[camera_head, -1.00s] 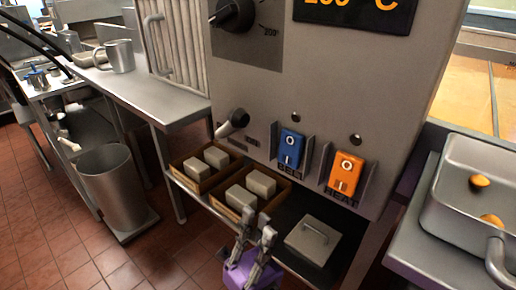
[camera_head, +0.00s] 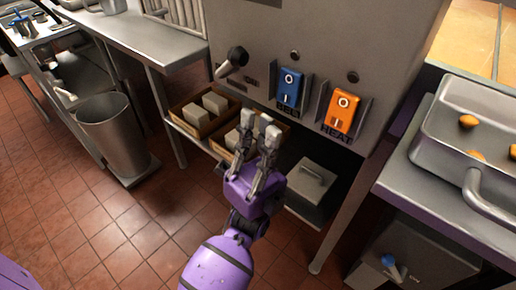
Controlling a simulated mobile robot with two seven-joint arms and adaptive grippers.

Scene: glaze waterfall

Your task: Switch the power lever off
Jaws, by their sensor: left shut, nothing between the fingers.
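The power lever (camera_head: 231,63) is on the front of the grey machine, left of the blue BELT switch. It has a dark round knob and a pale handle that points down and to the left. My left gripper (camera_head: 259,126), purple with grey fingers, is shut and empty. In the picture it lies below and slightly right of the lever, apart from it, in front of the shelf with the wooden boxes. My right gripper is not in view.
The blue BELT switch (camera_head: 290,87) and orange HEAT switch (camera_head: 342,110) sit right of the lever. Wooden boxes of pale blocks (camera_head: 213,104) and a lidded metal box (camera_head: 311,181) are on the shelf below. A metal bin (camera_head: 115,135) stands left. A metal tray (camera_head: 445,130) is at right.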

